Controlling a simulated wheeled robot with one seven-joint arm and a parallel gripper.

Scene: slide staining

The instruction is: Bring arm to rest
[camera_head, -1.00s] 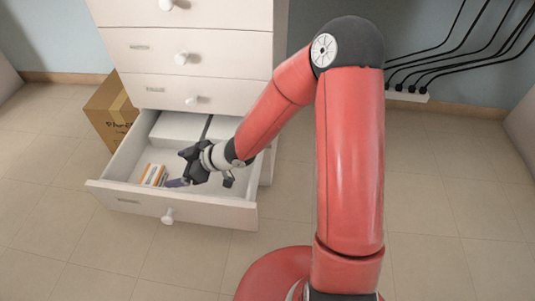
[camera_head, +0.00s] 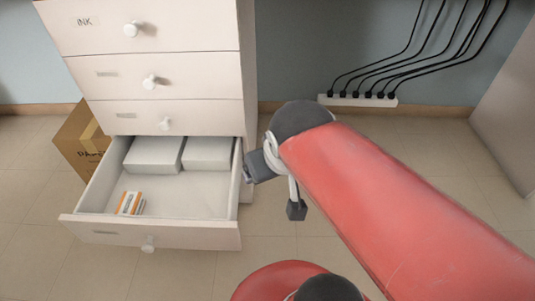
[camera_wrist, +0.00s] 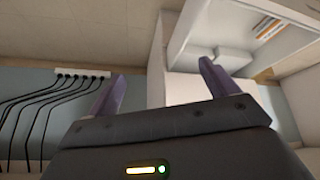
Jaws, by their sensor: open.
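My gripper (camera_wrist: 161,75) is open in the wrist view, with two purple fingers spread wide and nothing between them. In the head view, my red arm comes in from the lower right and hides most of the gripper. My wrist is to the right of the open bottom drawer (camera_head: 190,236) and clear of it. A small orange and white box (camera_head: 130,203) lies in the drawer near its front left. It also shows in the wrist view (camera_wrist: 268,28).
White boxes (camera_head: 153,155) sit at the back of the drawer. The white cabinet (camera_head: 190,70) stands above, its upper drawers shut. A cardboard box (camera_head: 80,143) is at its left. A power strip with black cables (camera_head: 358,99) runs along the wall. The floor at right is clear.

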